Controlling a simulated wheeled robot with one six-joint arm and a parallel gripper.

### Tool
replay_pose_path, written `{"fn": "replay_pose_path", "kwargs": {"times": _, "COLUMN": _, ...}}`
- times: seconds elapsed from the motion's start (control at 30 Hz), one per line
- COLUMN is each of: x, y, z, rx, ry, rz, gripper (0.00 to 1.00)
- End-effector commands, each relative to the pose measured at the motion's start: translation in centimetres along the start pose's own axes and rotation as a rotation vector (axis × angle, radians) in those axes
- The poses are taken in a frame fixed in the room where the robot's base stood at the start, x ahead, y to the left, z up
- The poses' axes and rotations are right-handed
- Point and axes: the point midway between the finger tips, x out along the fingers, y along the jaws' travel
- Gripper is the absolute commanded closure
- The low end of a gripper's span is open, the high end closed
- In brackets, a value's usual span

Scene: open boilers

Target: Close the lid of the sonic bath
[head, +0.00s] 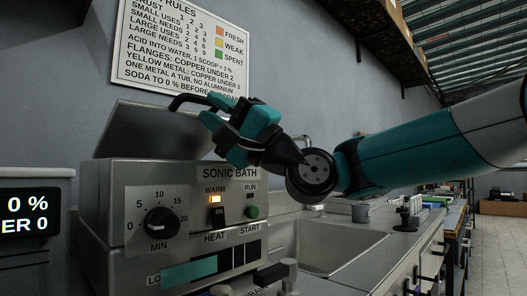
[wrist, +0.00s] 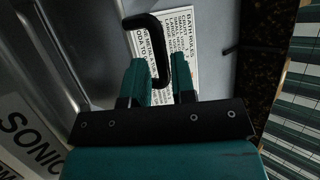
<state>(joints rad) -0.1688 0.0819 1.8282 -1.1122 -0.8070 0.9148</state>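The sonic bath (head: 170,205) is a grey box with a dial, a lit WARM lamp and a green RUN button. Its grey lid (head: 150,132) stands raised, tilted back towards the wall. A black bent handle (head: 187,99) sticks out from the lid's upper edge. My gripper (head: 212,108) is at the free end of this handle. In the wrist view the handle (wrist: 158,45) reaches down between my two teal fingers (wrist: 161,82), with a gap visible on the right side. The fingers are apart, so my gripper looks open around the handle. Firm contact cannot be told.
A rules sign (head: 180,45) hangs on the wall behind the lid. A steel sink (head: 325,245) lies right of the bath. A display unit (head: 30,220) stands at the left. A shelf (head: 375,35) runs overhead at upper right.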

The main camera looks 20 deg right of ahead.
Motion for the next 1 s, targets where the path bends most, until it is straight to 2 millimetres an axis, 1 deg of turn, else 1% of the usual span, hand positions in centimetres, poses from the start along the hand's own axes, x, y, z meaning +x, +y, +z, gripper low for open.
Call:
{"fn": "replay_pose_path", "kwargs": {"times": 0.03, "x": -1.6, "y": 0.4, "z": -0.1, "rx": -0.003, "ry": 0.005, "rz": 0.003, "gripper": 0.76}}
{"fn": "replay_pose_path", "kwargs": {"times": 0.2, "x": -6.2, "y": 0.5, "z": 0.0, "rx": -0.001, "ry": 0.006, "rz": 0.002, "gripper": 0.76}}
{"fn": "replay_pose_path", "kwargs": {"times": 0.33, "x": -9.6, "y": 0.5, "z": 0.0, "rx": -0.002, "ry": 0.007, "rz": 0.001, "gripper": 0.76}}
{"fn": "replay_pose_path", "kwargs": {"times": 0.4, "x": -10.6, "y": 0.7, "z": 0.2, "rx": -0.006, "ry": 0.001, "rz": -0.002, "gripper": 0.76}}
{"fn": "replay_pose_path", "kwargs": {"times": 0.53, "x": -12.4, "y": 0.6, "z": 0.3, "rx": -0.007, "ry": 0.003, "rz": 0.001, "gripper": 0.76}}
{"fn": "replay_pose_path", "kwargs": {"times": 0.7, "x": -13.7, "y": 0.4, "z": 0.2, "rx": -0.004, "ry": 0.002, "rz": 0.000, "gripper": 0.76}}
{"fn": "replay_pose_path", "kwargs": {"times": 0.83, "x": -14.3, "y": 0.3, "z": 0.1, "rx": -0.001, "ry": 0.002, "rz": 0.002, "gripper": 0.76}}
{"fn": "replay_pose_path", "kwargs": {"times": 1.0, "x": -14.4, "y": 0.1, "z": 0.1, "rx": 0.000, "ry": 0.001, "rz": 0.002, "gripper": 0.76}}
